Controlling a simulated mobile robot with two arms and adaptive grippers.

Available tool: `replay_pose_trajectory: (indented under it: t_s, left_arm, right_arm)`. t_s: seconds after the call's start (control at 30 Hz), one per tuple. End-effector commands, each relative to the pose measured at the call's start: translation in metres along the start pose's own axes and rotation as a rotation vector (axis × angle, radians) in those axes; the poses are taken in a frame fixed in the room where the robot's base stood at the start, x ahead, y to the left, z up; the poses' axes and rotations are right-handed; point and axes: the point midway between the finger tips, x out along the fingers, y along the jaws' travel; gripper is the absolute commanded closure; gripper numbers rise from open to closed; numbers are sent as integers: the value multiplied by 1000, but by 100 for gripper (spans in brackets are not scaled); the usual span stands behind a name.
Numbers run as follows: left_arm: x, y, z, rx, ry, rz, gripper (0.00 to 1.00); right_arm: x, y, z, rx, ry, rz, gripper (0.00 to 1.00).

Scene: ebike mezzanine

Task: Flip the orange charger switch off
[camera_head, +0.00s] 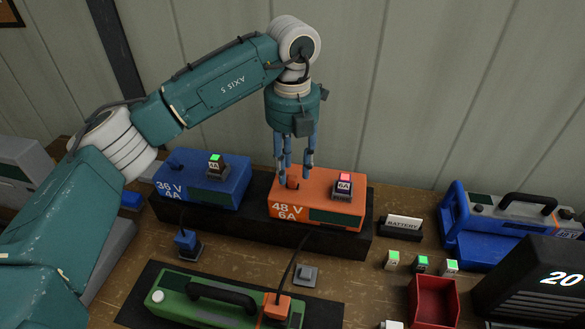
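The orange charger (318,203), marked 48 V 6A, sits on a black stand at the middle. A small dark-red knob or switch (292,184) is on its top left; its position is too small to read. A block marked 6A (343,187), with a lit red-pink top, sits on its right part. My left gripper (296,168) points down from above over the charger's left rear, close to that knob. Its blue fingers are apart with a gap between them and nothing visibly held. I cannot tell whether a fingertip touches the knob. My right gripper is not in view.
A blue charger (203,190), marked 36 V 4A, stands left on the same black stand (345,243). A green battery (200,304) lies in front, cabled to an orange plug (277,307). A wall stands behind.

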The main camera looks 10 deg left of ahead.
Motion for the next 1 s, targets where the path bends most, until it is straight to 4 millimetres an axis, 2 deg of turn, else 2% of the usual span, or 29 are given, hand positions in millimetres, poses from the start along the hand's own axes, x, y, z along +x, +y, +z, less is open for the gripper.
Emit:
replay_pose_trajectory:
  t_s: [0.2,0.53,0.57,0.73,1.0]
  left_arm:
    - [23,0,0,0,0,-1,64]
    - [29,0,0,1,-1,-1,64]
    - [29,0,0,1,-1,-1,66]
    - [29,0,0,1,-1,-2,100]
    - [28,-1,0,2,-1,-2,100]
  right_arm:
    - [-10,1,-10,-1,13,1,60]
    - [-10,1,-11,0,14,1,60]
    - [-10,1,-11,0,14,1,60]
    - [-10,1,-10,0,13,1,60]
    - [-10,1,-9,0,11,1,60]
